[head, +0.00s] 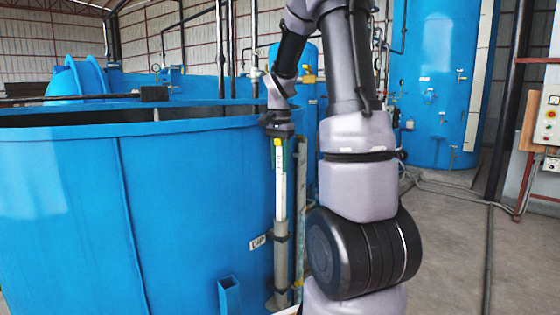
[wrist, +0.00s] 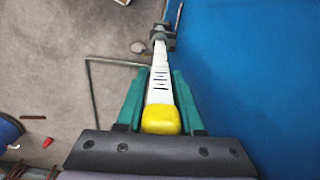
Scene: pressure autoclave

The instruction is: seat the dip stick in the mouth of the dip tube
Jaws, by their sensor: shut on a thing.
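My gripper (head: 279,148) is shut on the dip stick, just below its yellow top. In the wrist view the green fingers (wrist: 160,103) stand on either side of the yellow cap (wrist: 160,120). The white dip stick (head: 280,190) hangs nearly upright along the outside of the blue tank; its marked face shows in the wrist view (wrist: 160,75). The grey dip tube (head: 281,265) stands upright below it, held by dark clamps. The stick's lower end meets the tube's top in the head view. I cannot tell whether it is inside the mouth or just in front of it.
The large blue open tank (head: 70,210) fills the left, close beside the stick. A small "DIP" sign (head: 258,241) is by the tube. A blue square post (head: 229,295) stands in front. The concrete floor (head: 450,240) at right is mostly clear.

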